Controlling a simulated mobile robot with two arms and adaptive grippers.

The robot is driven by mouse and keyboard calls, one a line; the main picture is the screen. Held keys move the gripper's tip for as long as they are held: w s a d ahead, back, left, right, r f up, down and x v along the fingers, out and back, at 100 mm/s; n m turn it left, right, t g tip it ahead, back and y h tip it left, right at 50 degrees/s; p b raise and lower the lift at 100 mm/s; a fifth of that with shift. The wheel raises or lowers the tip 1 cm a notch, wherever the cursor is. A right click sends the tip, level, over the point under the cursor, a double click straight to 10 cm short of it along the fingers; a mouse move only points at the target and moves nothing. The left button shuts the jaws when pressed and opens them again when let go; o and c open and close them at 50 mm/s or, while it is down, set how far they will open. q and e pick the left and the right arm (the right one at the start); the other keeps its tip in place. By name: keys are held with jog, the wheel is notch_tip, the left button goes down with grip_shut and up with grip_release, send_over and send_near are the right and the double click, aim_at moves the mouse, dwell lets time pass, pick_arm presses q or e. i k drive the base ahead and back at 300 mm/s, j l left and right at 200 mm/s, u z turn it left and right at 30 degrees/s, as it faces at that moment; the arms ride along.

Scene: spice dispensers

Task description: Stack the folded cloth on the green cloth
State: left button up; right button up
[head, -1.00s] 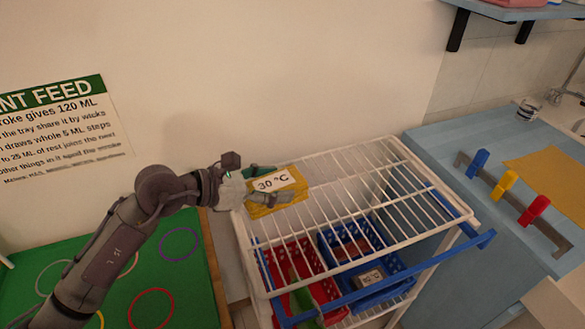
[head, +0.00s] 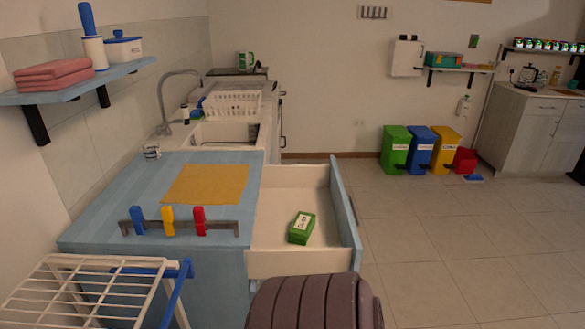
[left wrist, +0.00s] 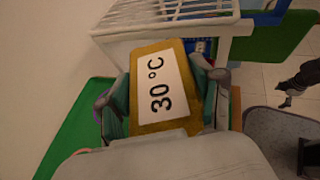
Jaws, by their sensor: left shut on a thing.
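My left gripper (left wrist: 163,98) is shut on the yellow folded cloth (left wrist: 143,58), which has a white "30 °C" label. Its fingers lie on both sides of the cloth in the left wrist view. Behind the cloth in that view is the white wire rack (left wrist: 125,22). The green cloth (head: 301,228) is a small folded bundle with a white label. It lies in the open drawer (head: 275,236) in the head view, and nothing is on it. The left gripper and yellow cloth are outside the head view. A dark shape at the wrist view's right edge may be my right gripper; its jaws are unclear.
The blue counter (head: 130,180) left of the drawer holds an orange mat (head: 206,184) and a rail with colored clips (head: 180,226). The wire rack's top (head: 85,290) is at lower left. The tiled floor (head: 430,240) right of the drawer is clear.

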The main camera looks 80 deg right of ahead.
aim_at(302, 222)
jog(key=k+l+u, duration=0.15)
jog(key=u, duration=0.35)
jog(key=k+l+u, duration=0.2)
jog(key=u, duration=0.25)
jog(key=k+l+u, duration=0.1)
jog(key=k+u, duration=0.15)
jog(key=u, duration=0.25)
jog(key=k+u, duration=0.2)
jog(key=u, duration=0.3)
jog(key=k+u, duration=0.35)
jog(key=k, duration=0.6)
jog(key=k+z, duration=0.1)
jog(key=z, duration=0.25)
jog(key=k+l+z, duration=0.1)
jog(key=z, duration=0.25)
jog(key=k+l+z, duration=0.1)
jog(key=z, duration=0.65)
jog(key=l+z, duration=0.15)
jog(key=z, duration=0.3)
jog(key=l+z, duration=0.1)
jog(key=z, duration=0.3)
jog(key=l+z, duration=0.1)
jog(key=z, duration=0.3)
jog(key=l+z, duration=0.1)
jog(key=z, duration=0.3)
jog(key=k, duration=0.05)
